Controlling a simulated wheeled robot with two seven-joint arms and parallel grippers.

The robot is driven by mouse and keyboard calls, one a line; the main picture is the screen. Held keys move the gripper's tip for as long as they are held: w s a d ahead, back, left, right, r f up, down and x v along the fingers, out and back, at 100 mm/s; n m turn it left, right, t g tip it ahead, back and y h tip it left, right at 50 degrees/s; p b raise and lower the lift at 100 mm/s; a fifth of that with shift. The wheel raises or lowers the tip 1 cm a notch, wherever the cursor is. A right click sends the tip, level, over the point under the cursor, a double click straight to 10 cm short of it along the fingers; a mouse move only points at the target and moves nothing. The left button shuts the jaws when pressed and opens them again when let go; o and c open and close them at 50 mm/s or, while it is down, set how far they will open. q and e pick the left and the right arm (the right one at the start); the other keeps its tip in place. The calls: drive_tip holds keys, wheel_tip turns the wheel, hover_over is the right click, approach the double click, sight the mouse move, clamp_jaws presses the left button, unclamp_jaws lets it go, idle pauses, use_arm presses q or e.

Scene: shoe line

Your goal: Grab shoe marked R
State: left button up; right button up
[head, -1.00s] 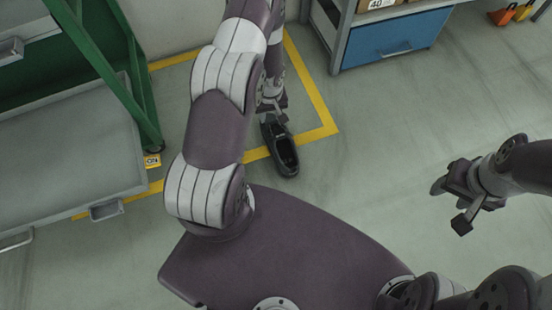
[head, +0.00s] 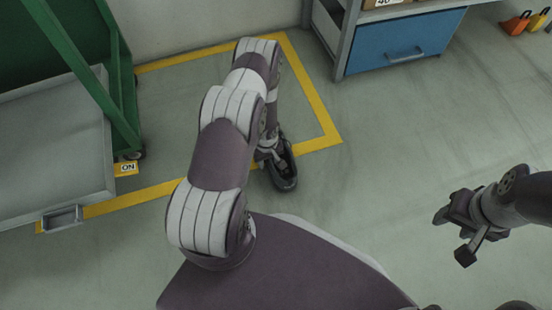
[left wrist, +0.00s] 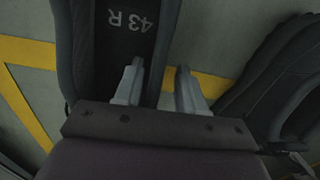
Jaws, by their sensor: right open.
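The dark shoe marked "43 R" (left wrist: 108,50) fills the upper left of the left wrist view, its marking on the insole. A second dark shoe (left wrist: 278,75) lies at the right of that view; its marking does not show. In the head view one dark shoe (head: 286,172) shows on the floor; I cannot tell which of the two it is. My left gripper (left wrist: 160,80) is open, one finger over the R shoe's inside and the other beyond its right wall; contact is unclear. It is largely hidden by my arm in the head view (head: 268,153). My right gripper (head: 452,235) is open, far from the shoes.
Yellow tape (head: 320,100) marks a floor area around the shoe. A green frame with a grey tray (head: 60,140) stands at left. A shelf unit with a blue drawer (head: 405,48) stands at the back.

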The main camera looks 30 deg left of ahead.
use_arm(q)
clamp_jaws()
drive_tip(key=shift+p, duration=0.3)
